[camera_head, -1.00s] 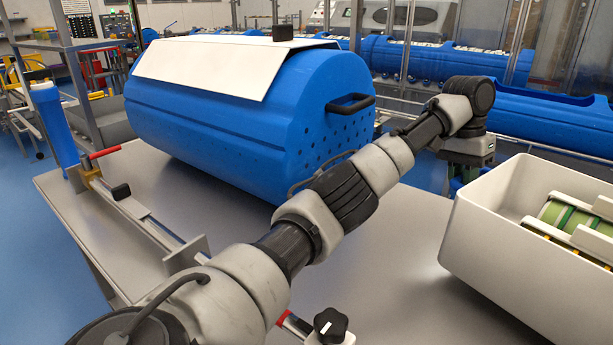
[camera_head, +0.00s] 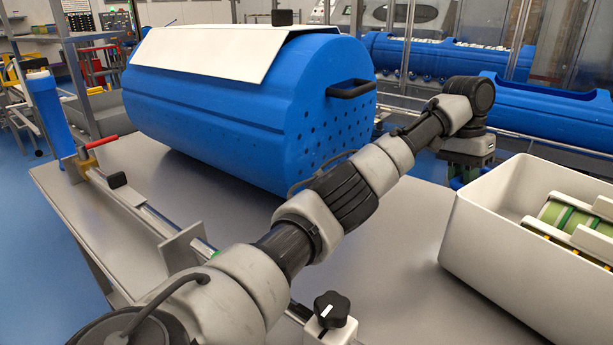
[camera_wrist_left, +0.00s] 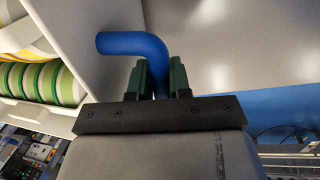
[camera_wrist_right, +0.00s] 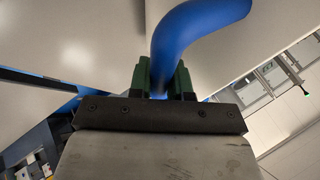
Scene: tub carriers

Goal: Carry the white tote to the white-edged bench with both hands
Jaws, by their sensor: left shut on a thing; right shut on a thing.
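The white tote (camera_head: 490,235) is at the right of the head view, cut off by the frame edge, with green rolls (camera_head: 565,215) inside. In the left wrist view my left gripper (camera_wrist_left: 160,80) is shut on a bent blue handle (camera_wrist_left: 135,43) beside the tote wall. In the right wrist view my right gripper (camera_wrist_right: 163,80) is shut on another blue handle (camera_wrist_right: 190,35). The right arm is not in the head view. I cannot tell which surface is the white-edged bench.
A grey table (camera_head: 400,235) lies under and beyond the tote. A large blue drum (camera_head: 250,115) with a white lid sits on it. A rail (camera_head: 150,220) and a black knob (camera_head: 331,308) line its near side. More blue drums (camera_head: 445,55) stand behind.

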